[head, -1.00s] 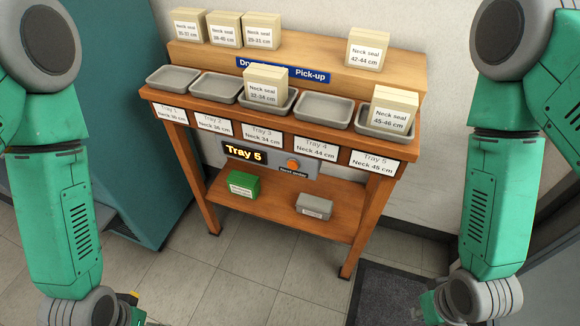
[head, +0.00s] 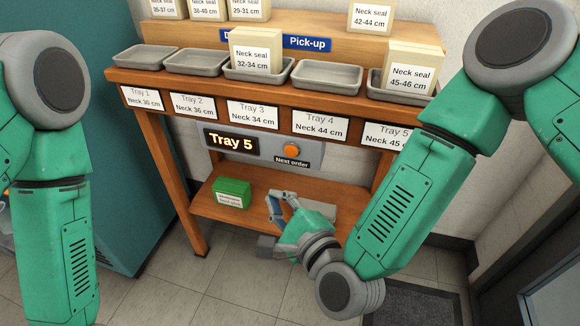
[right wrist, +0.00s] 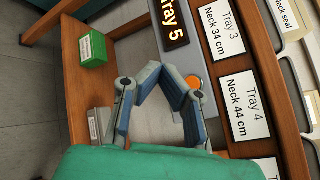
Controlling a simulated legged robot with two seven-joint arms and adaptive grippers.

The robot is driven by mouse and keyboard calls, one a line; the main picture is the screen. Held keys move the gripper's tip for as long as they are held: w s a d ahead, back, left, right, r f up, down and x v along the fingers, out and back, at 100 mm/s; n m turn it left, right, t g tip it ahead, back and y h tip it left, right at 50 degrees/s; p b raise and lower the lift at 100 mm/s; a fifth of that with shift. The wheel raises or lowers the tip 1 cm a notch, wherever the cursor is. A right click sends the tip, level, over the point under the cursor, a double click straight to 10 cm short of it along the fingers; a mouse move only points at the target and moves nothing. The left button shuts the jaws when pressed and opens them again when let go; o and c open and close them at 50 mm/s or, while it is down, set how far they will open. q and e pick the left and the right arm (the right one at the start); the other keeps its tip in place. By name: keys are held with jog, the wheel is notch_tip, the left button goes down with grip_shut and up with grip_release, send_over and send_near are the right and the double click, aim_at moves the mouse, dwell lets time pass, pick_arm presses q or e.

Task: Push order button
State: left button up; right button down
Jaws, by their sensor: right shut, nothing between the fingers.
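The orange order button (head: 291,150) sits on a grey panel beside the lit "Tray 5" display (head: 230,142), above a "Next order" label (head: 291,162). In the right wrist view the button (right wrist: 194,83) shows just beyond the right finger, partly covered by it. My right gripper (head: 275,203) is shut and empty, below and in front of the button and apart from it in the head view. Its two fingers (right wrist: 163,72) also show in the right wrist view. My left arm hangs at the left; its gripper is out of view.
Above the panel is a row of grey trays (head: 327,76); neck seal boxes stand in Tray 3 (head: 255,52) and Tray 5 (head: 411,68). A green box (head: 232,192) stands on the lower shelf (head: 205,207). A grey box (right wrist: 100,125) there is partly hidden.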

aim_at(291, 151)
jog(key=shift+w+a+r+m+t, duration=0.3)
jog(key=shift+r+m+t, duration=0.1)
jog(key=shift+r+m, duration=0.2)
jog(key=shift+f, duration=0.1)
jog(key=w+d, duration=0.1)
jog(key=w, duration=0.4)
jog(key=w+d+b, duration=0.1)
jog(key=w, duration=0.2)
jog(key=shift+w+d, duration=0.15)
jog(key=shift+d, duration=0.2)
jog(key=shift+w, duration=0.15)
dwell(0.9)
jog(key=shift+w+d, duration=0.15)
jog(key=shift+w, duration=0.05)
